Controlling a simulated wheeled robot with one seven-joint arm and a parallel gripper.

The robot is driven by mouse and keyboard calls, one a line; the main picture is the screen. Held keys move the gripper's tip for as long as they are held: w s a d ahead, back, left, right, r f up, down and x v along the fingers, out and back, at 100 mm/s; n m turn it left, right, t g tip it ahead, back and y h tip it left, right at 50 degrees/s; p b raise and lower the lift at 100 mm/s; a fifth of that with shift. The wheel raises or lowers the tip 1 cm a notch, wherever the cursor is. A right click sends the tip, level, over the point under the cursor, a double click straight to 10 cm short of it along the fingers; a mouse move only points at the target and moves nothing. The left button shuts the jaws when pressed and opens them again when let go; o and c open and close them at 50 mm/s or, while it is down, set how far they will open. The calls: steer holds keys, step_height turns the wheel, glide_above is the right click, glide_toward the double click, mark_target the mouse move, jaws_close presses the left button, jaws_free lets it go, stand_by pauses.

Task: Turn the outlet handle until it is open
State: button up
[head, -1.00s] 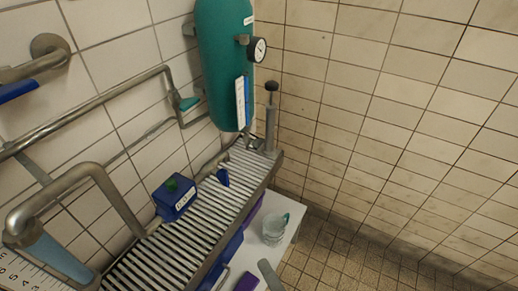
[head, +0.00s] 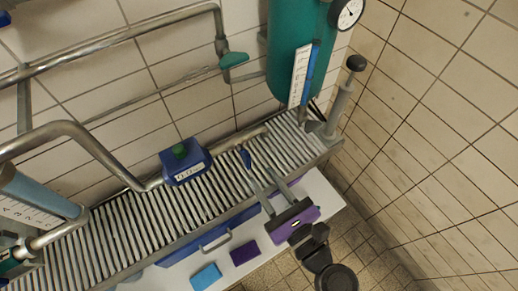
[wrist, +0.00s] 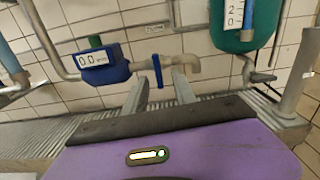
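The outlet handle (wrist: 157,71) is a blue lever on a beige pipe spout. In the wrist view it hangs roughly upright. In the head view the blue handle (head: 246,158) shows above the slatted rack, right of the blue meter. My gripper (head: 262,172) reaches up to it from the lower right. In the wrist view my gripper (wrist: 159,80) is open, one grey finger on each side of the handle, with visible gaps. I cannot tell whether the tips reach past the lever in depth.
A blue meter (head: 185,162) reading 0.0 sits left of the handle. A green tank (head: 292,50) hangs to the right, and a hand pump (head: 338,100) stands beyond it. Steel pipes (head: 130,35) run along the tiled wall. A white bench (head: 225,255) lies below the rack.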

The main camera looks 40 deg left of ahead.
mark_target(249, 162)
steer(key=shift+m, duration=0.3)
steer(key=shift+p+x, duration=0.45)
steer(key=shift+x, duration=3.5)
steer(key=shift+s, duration=0.25)
jaws_close()
